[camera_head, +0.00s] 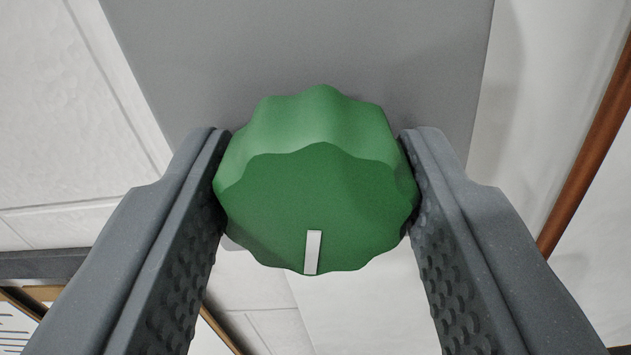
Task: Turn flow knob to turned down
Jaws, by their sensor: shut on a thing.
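The flow knob (316,205) is green with a scalloped rim and fills the middle of the view. Its white marker line (312,252) lies near the lower edge of its face and points down in the picture, leaning very slightly. The knob sits on a grey plate (300,50). My gripper (316,180) is shut on the knob, with one dark grey finger against its left side and one against its right side. The knob hides its own mount and the plate behind it.
A pale panelled surface (60,110) lies left of the plate. A brown rod or edge (590,160) runs along the right. Part of a framed item (20,320) shows at the lower left. A pale surface is below the knob.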

